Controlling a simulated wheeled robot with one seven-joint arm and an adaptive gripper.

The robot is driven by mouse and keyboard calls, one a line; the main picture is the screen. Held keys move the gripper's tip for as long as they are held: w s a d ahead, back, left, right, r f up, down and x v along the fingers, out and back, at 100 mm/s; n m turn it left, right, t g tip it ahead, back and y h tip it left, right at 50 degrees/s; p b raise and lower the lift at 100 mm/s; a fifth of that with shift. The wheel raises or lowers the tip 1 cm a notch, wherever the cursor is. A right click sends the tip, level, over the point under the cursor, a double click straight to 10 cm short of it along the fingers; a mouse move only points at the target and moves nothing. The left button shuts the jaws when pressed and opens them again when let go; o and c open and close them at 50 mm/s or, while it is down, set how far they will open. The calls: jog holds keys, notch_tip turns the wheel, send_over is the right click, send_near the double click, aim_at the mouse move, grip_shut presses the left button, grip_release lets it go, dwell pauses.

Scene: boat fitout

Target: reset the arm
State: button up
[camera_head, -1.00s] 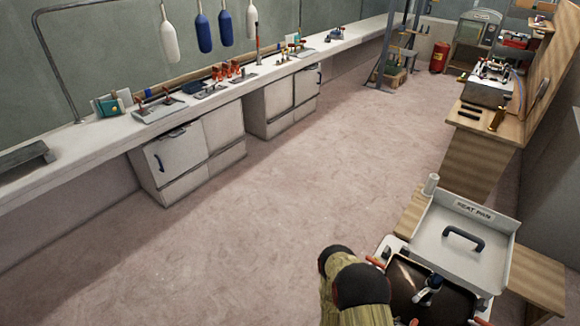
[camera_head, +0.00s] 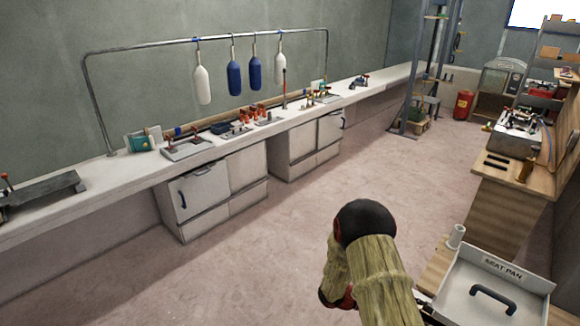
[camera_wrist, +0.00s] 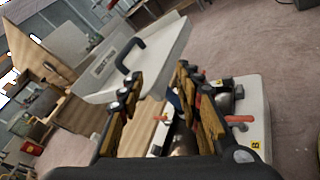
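My gripper (camera_wrist: 155,92) shows in the wrist view, with its two fingers well apart. Nothing is held between them. In the head view, my own arm rises at the lower middle right and my gripper is out of sight. A pale tray marked SEAT PAN (camera_head: 522,302), with a dark handle, stands at the lower right of the head view. The tray also shows beyond my fingertips in the wrist view (camera_wrist: 170,55). I cannot tell how far my fingers are from it.
A long white counter (camera_head: 95,187) with clamps and tools runs along the left wall. Fenders (camera_head: 235,78) hang from a rail above it. A wooden bench (camera_head: 490,205) with equipment stands at the right. A red cylinder (camera_head: 463,104) stands farther back. The middle floor is clear.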

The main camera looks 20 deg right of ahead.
jog(key=s+a+r+m+t+y, duration=0.2)
jog(key=s+a+r+t+y, duration=0.1)
jog(key=a+r, duration=0.7)
jog(key=s+a+r+m+t+y+p, duration=0.1)
jog(key=s+a+r+t+y, duration=0.2)
jog(key=a+r, duration=0.7)
jog(key=s+a+r+m+t+y+p, duration=0.1)
jog(key=s+a+r+m+t+y, duration=0.1)
jog(key=a+r+t+y, duration=0.4)
jog(key=a+r+y, duration=0.2)
jog(key=a+r, duration=0.3)
jog(key=a, duration=0.3)
jog(key=shift+s+m+t, duration=0.3)
jog(key=shift+s+t, duration=0.1)
jog(key=shift+c, duration=0.6)
